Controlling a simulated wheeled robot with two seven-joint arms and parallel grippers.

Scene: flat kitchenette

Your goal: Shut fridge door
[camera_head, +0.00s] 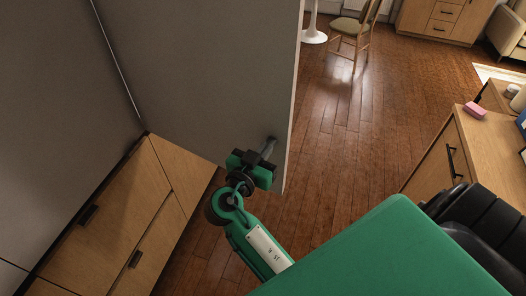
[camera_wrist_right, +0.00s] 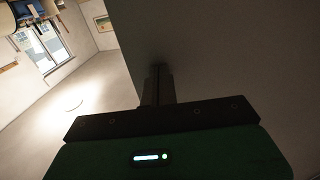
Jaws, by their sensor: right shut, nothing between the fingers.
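The grey fridge door (camera_head: 215,75) stands open in the head view, sticking out over the wooden floor. Its free edge runs down the right side of the panel. My right gripper (camera_head: 270,143) is shut and empty, with its fingertips at the door's face near that edge and its lower corner. In the right wrist view the door (camera_wrist_right: 235,60) fills the right side as a dark panel, and the shut fingers (camera_wrist_right: 159,72) point at it. They look to touch or nearly touch it; I cannot tell which. My left gripper is not in view.
Wooden drawers (camera_head: 120,225) with dark handles are below the door at left. A wooden counter (camera_head: 490,135) with a pink block (camera_head: 475,110) stands at right. The floor (camera_head: 345,130) between is clear; a chair (camera_head: 353,30) stands farther back.

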